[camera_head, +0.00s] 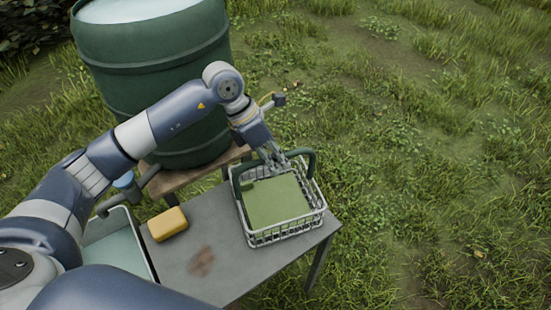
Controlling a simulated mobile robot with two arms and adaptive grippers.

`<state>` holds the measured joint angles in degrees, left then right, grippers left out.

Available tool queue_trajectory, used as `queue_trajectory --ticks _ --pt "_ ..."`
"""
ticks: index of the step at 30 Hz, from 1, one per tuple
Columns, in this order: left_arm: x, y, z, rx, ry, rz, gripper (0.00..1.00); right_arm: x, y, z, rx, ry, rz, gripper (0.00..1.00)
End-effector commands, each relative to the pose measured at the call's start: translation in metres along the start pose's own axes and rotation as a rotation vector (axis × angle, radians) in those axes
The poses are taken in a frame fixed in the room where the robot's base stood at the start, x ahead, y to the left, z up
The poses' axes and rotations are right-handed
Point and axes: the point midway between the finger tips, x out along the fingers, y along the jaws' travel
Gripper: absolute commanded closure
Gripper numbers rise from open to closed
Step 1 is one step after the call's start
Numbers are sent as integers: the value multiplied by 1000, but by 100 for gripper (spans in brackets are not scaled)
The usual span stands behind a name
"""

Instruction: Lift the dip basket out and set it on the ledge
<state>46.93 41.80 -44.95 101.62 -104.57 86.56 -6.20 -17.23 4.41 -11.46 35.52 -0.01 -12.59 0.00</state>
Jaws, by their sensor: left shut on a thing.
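The dip basket (287,235) is a pale wire basket with a thick dark green handle (311,158). It is at the right end of the grey ledge (220,270), roughly level; whether its base touches the ledge is hard to tell. A flat green piece (274,202) fills most of its inside. My left gripper (274,160) is shut on the handle at the basket's far side, and the fingers partly hide it. My right gripper is out of view.
A yellow sponge-like block (167,224) lies left of the basket, with a brown stain in front. A basin of water (118,246) is at the left. A big green barrel (160,85) stands behind on a wooden stand. Grass lies to the right.

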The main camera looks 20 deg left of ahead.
Motion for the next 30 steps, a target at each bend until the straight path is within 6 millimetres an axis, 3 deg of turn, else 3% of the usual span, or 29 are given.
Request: queue_trajectory --ticks 4,5,7,8,20,23,30 --pt "-1 0 1 1 -3 1 100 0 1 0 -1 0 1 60" --pt "-1 0 1 1 -3 1 82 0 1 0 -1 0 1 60" --pt "-1 0 1 1 -3 1 66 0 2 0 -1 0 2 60" --pt "-1 0 1 1 -3 1 63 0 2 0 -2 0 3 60" --pt "-5 0 0 0 1 1 63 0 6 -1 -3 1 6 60" --pt "-18 1 0 1 0 2 63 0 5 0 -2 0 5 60" --pt "-70 1 1 0 -3 4 63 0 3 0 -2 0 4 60"
